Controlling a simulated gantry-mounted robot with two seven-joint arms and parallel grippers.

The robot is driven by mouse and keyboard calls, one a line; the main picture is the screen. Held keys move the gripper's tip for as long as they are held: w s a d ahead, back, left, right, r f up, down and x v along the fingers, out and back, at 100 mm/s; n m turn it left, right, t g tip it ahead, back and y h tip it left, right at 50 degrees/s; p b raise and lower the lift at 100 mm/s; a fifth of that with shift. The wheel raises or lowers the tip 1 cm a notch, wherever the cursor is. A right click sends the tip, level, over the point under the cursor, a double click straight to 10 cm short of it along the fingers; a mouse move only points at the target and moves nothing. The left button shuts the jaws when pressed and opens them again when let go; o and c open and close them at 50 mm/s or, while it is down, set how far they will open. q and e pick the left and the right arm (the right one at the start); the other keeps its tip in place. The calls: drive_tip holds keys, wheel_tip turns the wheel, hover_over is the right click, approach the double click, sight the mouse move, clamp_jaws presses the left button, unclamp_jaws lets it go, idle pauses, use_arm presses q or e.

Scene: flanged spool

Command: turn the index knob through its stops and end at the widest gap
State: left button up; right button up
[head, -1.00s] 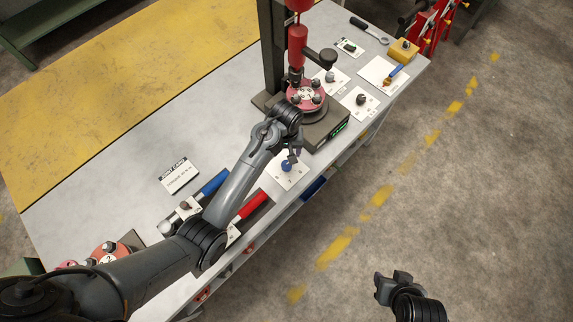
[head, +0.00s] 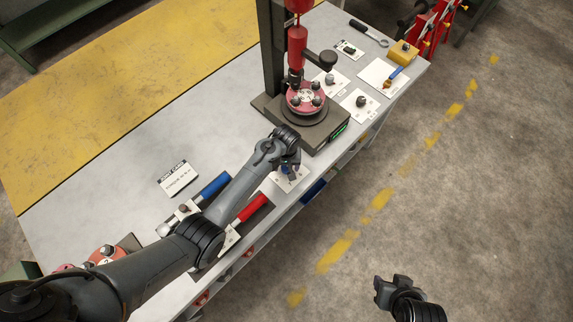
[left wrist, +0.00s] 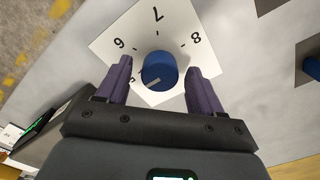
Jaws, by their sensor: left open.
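The blue index knob (left wrist: 159,71) stands on a white dial plate (left wrist: 118,32) with the numbers 6, 7 and 8 readable. A pale pointer line on the knob points to the lower left, toward a mark partly hidden by a finger. My left gripper (left wrist: 159,75) is open, with one purple finger on each side of the knob and a gap showing at both sides. In the head view my left gripper (head: 289,168) covers most of the knob; the plate (head: 296,182) shows around it. My right gripper (head: 392,284) hangs over the floor, away from the bench.
A press stand with a red flanged spool (head: 306,97) is just beyond the knob. Blue-handled (head: 214,186) and red-handled (head: 252,207) tools lie nearer my left arm. A white card (head: 179,178) lies on the clear bench top. Other small plates with knobs stand farther right.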

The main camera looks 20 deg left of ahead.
use_arm(q)
drive_tip(key=c, duration=1.1)
drive_tip(key=shift+o, duration=0.2)
drive_tip(key=shift+r+m+p, duration=0.15)
drive_tip(key=shift+m+p, duration=0.6)
drive_tip(key=shift+m, duration=0.05)
drive_tip(key=m+p, duration=0.2)
drive_tip(key=m, duration=0.1)
drive_tip(key=m+p, duration=0.1)
drive_tip(key=m, duration=0.3)
drive_tip(key=shift+d+m, duration=0.1)
drive_tip(key=shift+m, duration=1.4)
